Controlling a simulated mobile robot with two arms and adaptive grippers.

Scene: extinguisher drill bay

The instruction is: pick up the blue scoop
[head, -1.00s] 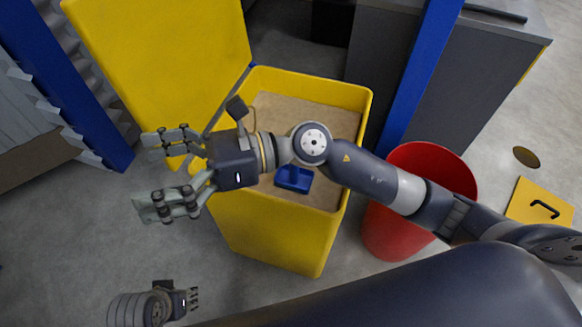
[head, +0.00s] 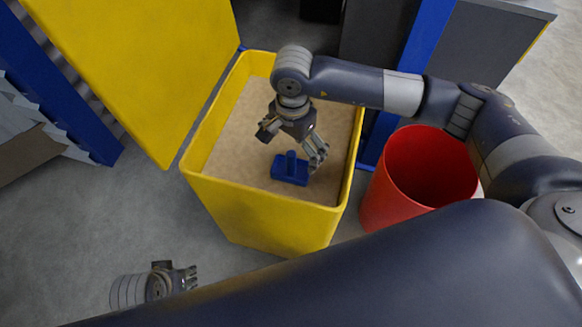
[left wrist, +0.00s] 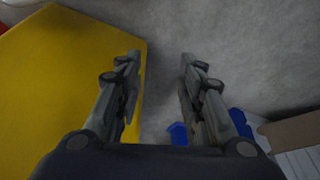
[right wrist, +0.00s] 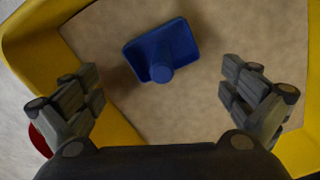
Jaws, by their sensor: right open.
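The blue scoop (head: 288,172) lies on the sand inside the yellow bin (head: 265,213), with its handle standing up. In the right wrist view the scoop (right wrist: 160,50) shows from above, its handle end nearest me. My right gripper (head: 303,150) points down over the sand, close to the scoop. Its fingers (right wrist: 163,88) are spread apart with sand between them, and the scoop lies beyond, untouched as far as I can tell. My left gripper (head: 190,278) is outside the bin at lower left. Its fingers are apart and empty in the left wrist view (left wrist: 160,75).
The bin's yellow lid (head: 140,65) stands open at the left. A red bucket (head: 420,180) stands right of the bin, under my right arm. A blue post (head: 420,50) rises behind. Grey floor (head: 110,225) is clear at the left.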

